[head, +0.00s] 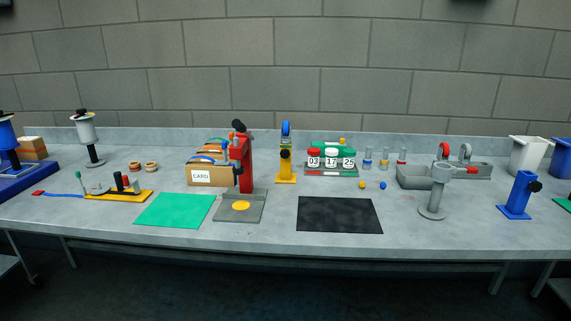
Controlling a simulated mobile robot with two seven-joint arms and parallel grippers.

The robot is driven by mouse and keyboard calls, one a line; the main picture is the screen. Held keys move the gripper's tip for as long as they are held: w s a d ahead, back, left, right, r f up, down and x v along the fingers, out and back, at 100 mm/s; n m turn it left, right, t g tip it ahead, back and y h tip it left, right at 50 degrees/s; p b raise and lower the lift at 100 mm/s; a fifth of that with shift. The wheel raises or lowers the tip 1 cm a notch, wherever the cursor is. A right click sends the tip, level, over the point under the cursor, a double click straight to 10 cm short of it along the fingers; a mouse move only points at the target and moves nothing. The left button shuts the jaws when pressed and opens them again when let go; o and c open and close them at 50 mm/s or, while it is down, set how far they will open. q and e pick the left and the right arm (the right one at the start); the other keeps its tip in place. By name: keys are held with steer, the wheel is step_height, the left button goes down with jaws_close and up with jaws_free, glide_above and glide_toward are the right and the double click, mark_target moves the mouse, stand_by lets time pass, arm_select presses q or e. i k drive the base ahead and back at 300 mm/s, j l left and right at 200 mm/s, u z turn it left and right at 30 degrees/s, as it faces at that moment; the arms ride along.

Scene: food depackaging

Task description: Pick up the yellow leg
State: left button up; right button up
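Neither of my grippers shows in the head view. No thing is plainly a leg, and I cannot tell which yellow thing the name means. A yellow upright stand (286,168) with a blue ring on top and a black knob stands behind the middle of the table. A long yellow base (128,196) carrying black and grey parts lies at the left. A small yellow ball (362,185) lies right of the middle. A flat yellow disc (241,205) lies on the grey plate of a red press (246,165).
The grey table (270,246) has a clear front strip. A green mat (174,211) and a black mat (339,215) lie bare. A card box (212,176), numbered jars (331,158), a grey sink-like tray (413,182), a grey stand (433,205) and a blue stand (518,195) stand around.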

mark_target(286, 177)
steer(key=i+l+u, duration=0.15)
steer(key=u, duration=0.2)
steer(key=i+l+u, duration=0.35)
steer(key=j, duration=0.1)
